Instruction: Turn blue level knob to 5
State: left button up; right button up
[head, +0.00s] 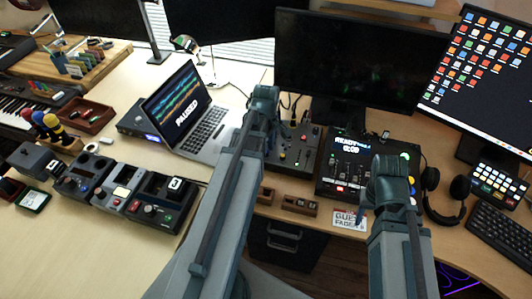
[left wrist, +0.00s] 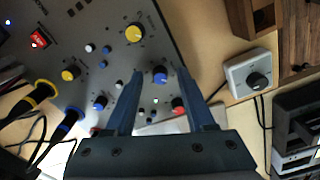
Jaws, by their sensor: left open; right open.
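In the left wrist view a blue knob (left wrist: 160,74) stands on the dark mixer panel (left wrist: 110,22), with a white pointer mark too small to read. My left gripper (left wrist: 161,80) is open, its two fingers on either side of this knob with a gap showing at each side. Another blue knob (left wrist: 101,102) sits to the left of the fingers. In the head view the mixer (head: 302,146) is partly hidden behind my left arm, and the left fingertips are hidden. My right gripper (head: 390,183) is over the right-hand console's edge, and its fingers are hard to see.
Cables with yellow and blue plugs (left wrist: 42,92) lie at left. A laptop (head: 190,112) stands left of my left arm.

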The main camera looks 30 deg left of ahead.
pick_arm(q)
grip_shut()
jog(key=shift+m, duration=0.3)
dwell(0.3)
